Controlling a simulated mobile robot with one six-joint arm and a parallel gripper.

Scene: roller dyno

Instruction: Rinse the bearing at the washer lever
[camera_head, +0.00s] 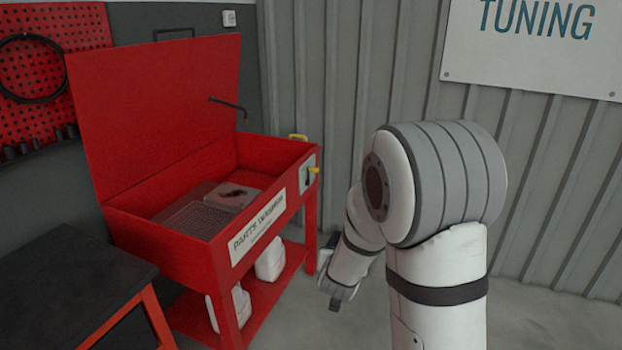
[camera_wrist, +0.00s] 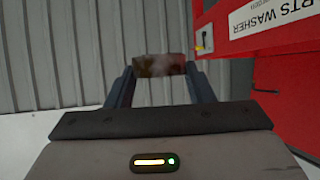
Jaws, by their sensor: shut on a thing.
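The red parts washer (camera_head: 170,238) stands at the left in the head view with its lid raised. Its yellow lever (camera_head: 313,170) is on a pale plate at the right end, and shows at upper right in the wrist view (camera_wrist: 200,44). My gripper (camera_head: 336,303) hangs low to the right of the washer, apart from it. In the wrist view my gripper (camera_wrist: 158,72) is shut on a short, brownish, blurred piece, seemingly the bearing (camera_wrist: 158,66), held between the fingertips. The bearing cannot be made out in the head view.
A dark workbench (camera_head: 70,285) stands at lower left. White jugs (camera_head: 270,260) sit on the washer's lower shelf. A grey corrugated wall (camera_head: 330,80) runs behind. A dark spout (camera_head: 228,104) reaches over the basin. Some floor is clear between washer and arm.

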